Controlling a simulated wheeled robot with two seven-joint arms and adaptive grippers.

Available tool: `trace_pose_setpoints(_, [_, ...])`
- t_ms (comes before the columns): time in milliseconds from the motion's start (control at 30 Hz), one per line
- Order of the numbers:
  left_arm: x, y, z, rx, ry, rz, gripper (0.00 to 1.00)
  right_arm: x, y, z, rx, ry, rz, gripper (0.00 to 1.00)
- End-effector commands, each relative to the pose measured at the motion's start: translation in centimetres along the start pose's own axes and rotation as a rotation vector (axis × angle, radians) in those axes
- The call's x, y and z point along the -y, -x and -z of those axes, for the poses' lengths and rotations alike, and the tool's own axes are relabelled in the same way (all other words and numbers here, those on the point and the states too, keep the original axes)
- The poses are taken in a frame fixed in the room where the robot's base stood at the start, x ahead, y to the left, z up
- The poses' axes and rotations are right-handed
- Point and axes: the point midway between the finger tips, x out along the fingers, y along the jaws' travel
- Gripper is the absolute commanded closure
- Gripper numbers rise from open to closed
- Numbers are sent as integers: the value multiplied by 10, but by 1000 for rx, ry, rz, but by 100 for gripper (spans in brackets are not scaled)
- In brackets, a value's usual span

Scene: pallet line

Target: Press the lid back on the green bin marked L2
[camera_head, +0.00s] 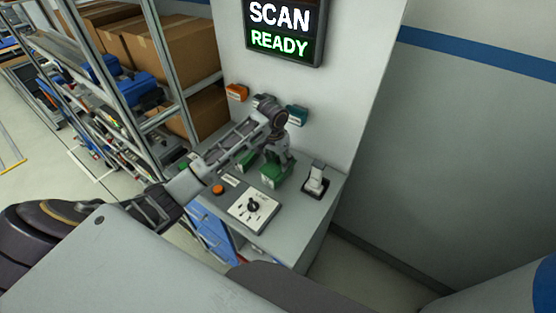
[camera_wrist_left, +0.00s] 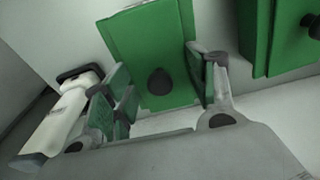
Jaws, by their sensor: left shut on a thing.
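A green bin (camera_head: 271,175) stands on the grey bench under my left gripper (camera_head: 280,158). In the left wrist view its green lid (camera_wrist_left: 145,40) with a black knob (camera_wrist_left: 159,81) lies between the two fingers of my left gripper (camera_wrist_left: 160,88). The fingers are wide apart and seem shut on the lid's two edges. Whether the lid sits flush is hidden. A second green bin (camera_head: 246,159) stands to the left in the head view; its side (camera_wrist_left: 257,35) shows at the right in the wrist view. No L2 mark is readable. My right gripper is not in view.
A white handheld device in a dark holder (camera_head: 316,184) stands right of the bin. A panel with a black knob (camera_head: 252,206) and an orange button (camera_head: 218,189) lie in front. Small orange (camera_head: 237,92) and teal (camera_head: 297,114) boxes are on the wall behind. A shelf of cartons (camera_head: 165,45) is left.

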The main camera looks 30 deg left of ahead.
Motion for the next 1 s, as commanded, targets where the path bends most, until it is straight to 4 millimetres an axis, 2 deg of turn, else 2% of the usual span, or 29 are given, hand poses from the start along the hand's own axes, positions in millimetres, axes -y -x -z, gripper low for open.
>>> trace_pose_setpoints(800, [0,-2,0,0,0,0,57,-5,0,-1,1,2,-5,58])
trace_pose_setpoints(833, [0,-2,0,0,0,0,40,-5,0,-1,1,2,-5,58])
trace_pose_setpoints(1000, [0,-2,0,0,0,0,18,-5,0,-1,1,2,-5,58])
